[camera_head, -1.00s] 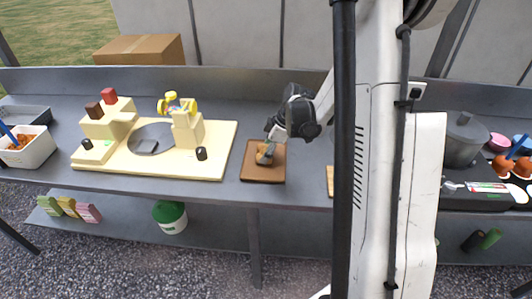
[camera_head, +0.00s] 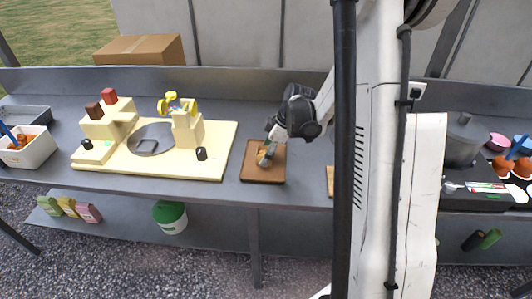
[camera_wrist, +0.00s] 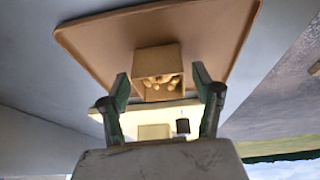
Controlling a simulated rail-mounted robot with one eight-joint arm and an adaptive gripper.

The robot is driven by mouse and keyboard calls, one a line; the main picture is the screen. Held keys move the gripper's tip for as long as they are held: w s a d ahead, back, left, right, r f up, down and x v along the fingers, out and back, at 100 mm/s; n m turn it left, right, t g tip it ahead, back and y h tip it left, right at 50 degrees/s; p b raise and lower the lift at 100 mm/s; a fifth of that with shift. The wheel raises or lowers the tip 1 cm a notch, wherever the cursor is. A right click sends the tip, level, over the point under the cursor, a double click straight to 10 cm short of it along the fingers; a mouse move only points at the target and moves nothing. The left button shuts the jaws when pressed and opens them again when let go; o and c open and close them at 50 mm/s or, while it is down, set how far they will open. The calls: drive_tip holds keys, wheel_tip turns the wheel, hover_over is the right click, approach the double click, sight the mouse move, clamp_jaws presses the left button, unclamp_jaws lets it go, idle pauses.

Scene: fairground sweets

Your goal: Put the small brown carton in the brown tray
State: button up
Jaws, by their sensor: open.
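The small brown carton (camera_wrist: 158,60) is open-topped with pale, nut-like pieces inside. It stands on the brown tray (camera_wrist: 105,38), between my fingers in the wrist view. My gripper (camera_wrist: 161,82) is open, with one green-lined finger on each side of the carton and visible gaps. In the head view the brown tray (camera_head: 262,176) lies near the front edge of the counter. My gripper (camera_head: 265,155) is low over its middle, and the carton is mostly hidden there.
Left of the tray is a cream board (camera_head: 205,170) with a round turntable (camera_head: 151,139), stepped blocks and a yellow whirling piece (camera_head: 177,104). A white bin (camera_head: 30,152) stands far left. A pot (camera_head: 465,140) stands right. Bare counter lies between board and tray.

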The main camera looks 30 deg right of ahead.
drive_tip(key=v, duration=1.1)
drive_tip(key=s+a+r+m+t+h, duration=0.1)
drive_tip(key=s+a+r+m, duration=0.3)
drive_tip(key=a, duration=0.3)
drive_tip(key=s+a+r+m+h, duration=0.1)
drive_tip(key=s+a+r, duration=0.4)
drive_tip(key=a, duration=0.1)
drive_tip(key=s+a+r+m+t+h, duration=0.1)
drive_tip(key=s+a+m+t, duration=0.2)
drive_tip(key=s, duration=0.7)
drive_tip(key=shift+s+a+r+m, duration=0.2)
drive_tip(key=shift+a+m, duration=1.1)
drive_tip(key=shift+a, duration=1.1)
